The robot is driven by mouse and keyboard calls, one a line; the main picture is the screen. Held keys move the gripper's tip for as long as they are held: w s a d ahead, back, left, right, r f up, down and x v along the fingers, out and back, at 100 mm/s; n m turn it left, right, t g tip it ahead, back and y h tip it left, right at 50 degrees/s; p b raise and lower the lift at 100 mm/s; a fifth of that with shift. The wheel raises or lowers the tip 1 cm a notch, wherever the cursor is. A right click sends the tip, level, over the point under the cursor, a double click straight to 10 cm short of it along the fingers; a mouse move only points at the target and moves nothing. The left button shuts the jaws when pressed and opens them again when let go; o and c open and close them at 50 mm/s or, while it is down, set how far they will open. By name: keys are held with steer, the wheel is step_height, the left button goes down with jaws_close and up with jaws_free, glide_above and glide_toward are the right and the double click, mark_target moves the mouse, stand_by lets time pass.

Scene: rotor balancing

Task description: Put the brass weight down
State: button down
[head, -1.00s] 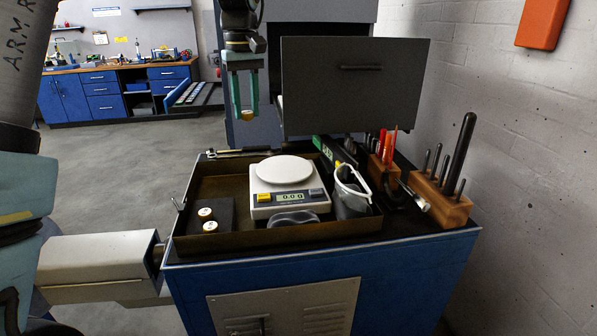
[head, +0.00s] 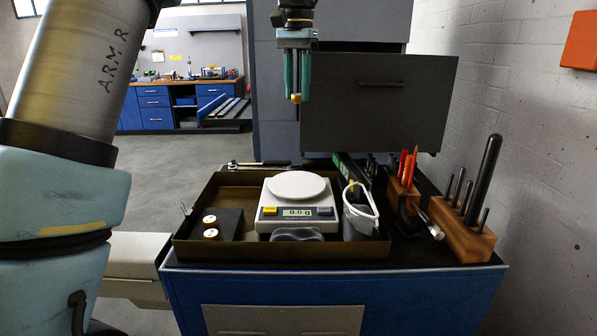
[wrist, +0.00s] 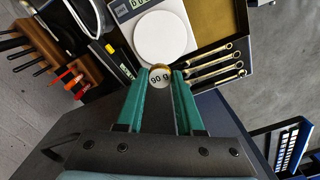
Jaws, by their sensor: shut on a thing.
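My gripper (head: 296,97) has green fingers shut on the brass weight (head: 295,98). It holds the weight in the air, above and behind the scale. In the wrist view the weight's top (wrist: 160,77) reads "90 g" between the fingertips. The white scale (head: 297,214) stands in a brown tray (head: 232,182) on the blue cabinet; its round pan (head: 297,185) is empty and its display reads 0.0 g. Two more brass-sided weights (head: 210,227) sit in a dark block (head: 229,222) at the left of the tray.
A grey cup (head: 359,214) and a dark grey object (head: 297,234) are in the tray by the scale. Wooden tool blocks (head: 460,230) with upright rods stand at the right. A grey panel with a handle (head: 374,110) rises behind.

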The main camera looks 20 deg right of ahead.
mark_target(297, 183)
step_height(297, 183, down, 20)
steer(key=p, duration=0.4)
steer(key=shift+f, duration=0.1)
steer(key=c, duration=0.5)
jaws_free()
steer(key=shift+c, duration=0.2)
step_height(297, 183, up, 12)
steer(key=b, duration=0.2)
steer(key=shift+b, duration=0.3)
